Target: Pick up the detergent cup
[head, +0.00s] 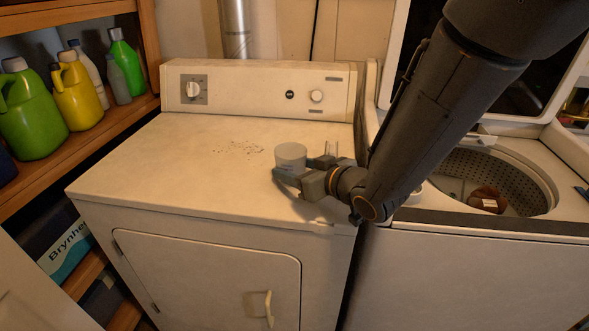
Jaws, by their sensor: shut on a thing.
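The detergent cup (291,156) is a small pale grey-white cup over the right part of the white dryer top (180,165). My gripper (300,172) reaches in from the right and is shut on the cup. One finger shows in front of the cup and the other at its right side. The lower part of the cup is partly hidden by the fingers. I cannot tell whether the cup touches the dryer top or is slightly above it.
An open top-loading washer (480,185) with a brown item (488,199) in its drum stands at the right. Wooden shelves with a green jug (30,115), a yellow jug (78,95) and other bottles stand at the left. Dark specks (240,148) lie on the dryer top, whose left part is clear.

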